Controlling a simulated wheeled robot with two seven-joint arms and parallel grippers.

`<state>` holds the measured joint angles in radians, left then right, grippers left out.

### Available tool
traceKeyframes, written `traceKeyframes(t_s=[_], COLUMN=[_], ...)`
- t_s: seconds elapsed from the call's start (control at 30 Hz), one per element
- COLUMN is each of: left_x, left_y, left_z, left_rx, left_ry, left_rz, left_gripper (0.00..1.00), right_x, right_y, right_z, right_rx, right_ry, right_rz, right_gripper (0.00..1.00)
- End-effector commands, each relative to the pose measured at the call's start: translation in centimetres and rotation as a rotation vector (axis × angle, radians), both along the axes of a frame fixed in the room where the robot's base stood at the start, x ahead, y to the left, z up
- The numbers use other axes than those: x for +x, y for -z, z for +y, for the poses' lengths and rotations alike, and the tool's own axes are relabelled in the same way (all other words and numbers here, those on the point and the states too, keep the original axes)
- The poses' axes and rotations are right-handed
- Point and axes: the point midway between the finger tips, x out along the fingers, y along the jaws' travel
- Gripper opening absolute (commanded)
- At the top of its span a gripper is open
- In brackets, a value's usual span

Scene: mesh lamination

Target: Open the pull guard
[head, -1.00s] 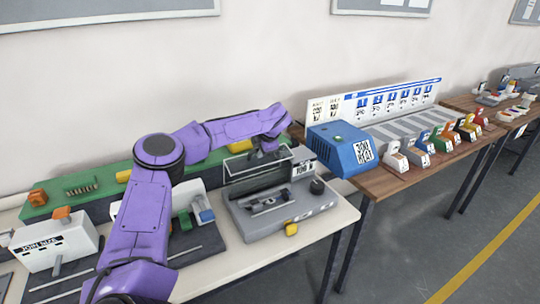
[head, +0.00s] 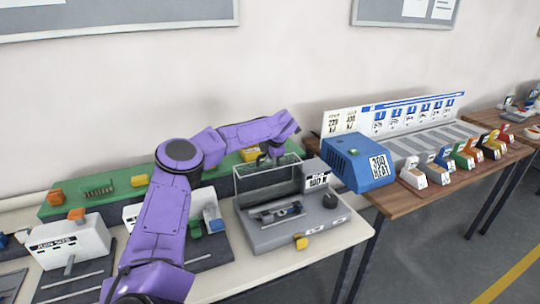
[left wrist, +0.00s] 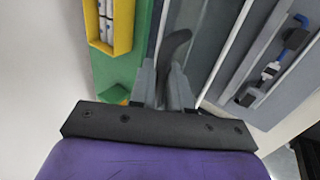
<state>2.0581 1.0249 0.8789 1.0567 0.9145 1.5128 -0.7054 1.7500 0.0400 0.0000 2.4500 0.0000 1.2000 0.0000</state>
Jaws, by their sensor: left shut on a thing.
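The pull guard (head: 252,184) is a clear panel in a thin pale frame, standing on the grey machine (head: 262,237) at the right end of the near table. My left gripper (head: 268,160) is at the guard's top edge, reaching over from behind. In the left wrist view its fingers (left wrist: 163,88) are shut on a dark curved handle (left wrist: 177,44). The fingers partly hide the handle's lower end. The guard's exact opening angle is hard to tell. My right gripper is not in view.
A green board (head: 115,198) with a yellow bin (head: 250,154) runs behind the machine. A black knob (head: 330,200) and a yellow part (head: 301,242) are on the machine's right and front. A blue box (head: 352,160) stands on the wooden table beyond.

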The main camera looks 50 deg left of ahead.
Motion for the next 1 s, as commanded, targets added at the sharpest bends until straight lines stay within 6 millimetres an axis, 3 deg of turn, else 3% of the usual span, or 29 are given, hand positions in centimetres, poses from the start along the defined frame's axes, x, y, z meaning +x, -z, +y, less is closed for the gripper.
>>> traceKeyframes(t_s=[0.03, 0.07, 0.1, 0.43, 0.8, 1.0], left_x=[-0.3, -0.3, -0.3, -0.1, -1.5, -1.9], left_y=[0.6, 0.6, 0.6, -0.3, -7.2, -8.6], left_z=[0.0, 0.0, 0.0, -0.6, -4.8, -5.6], left_rx=[-0.005, -0.006, -0.005, -0.004, -0.002, -0.003], left_ry=[-0.007, -0.007, -0.007, -0.001, -0.002, -0.003], left_rz=[0.009, 0.010, 0.009, 0.004, 0.000, 0.004], left_gripper=[0.00, 0.27, 0.35, 0.35, 0.35, 0.35], right_x=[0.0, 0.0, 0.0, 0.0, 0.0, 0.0], right_y=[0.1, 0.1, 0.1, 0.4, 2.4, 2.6], right_z=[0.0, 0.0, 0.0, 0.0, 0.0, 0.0], right_rx=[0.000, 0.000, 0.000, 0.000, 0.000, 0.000], right_ry=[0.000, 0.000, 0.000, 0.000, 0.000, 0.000], right_rz=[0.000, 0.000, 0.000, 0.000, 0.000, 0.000], right_gripper=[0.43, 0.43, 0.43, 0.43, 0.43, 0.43])
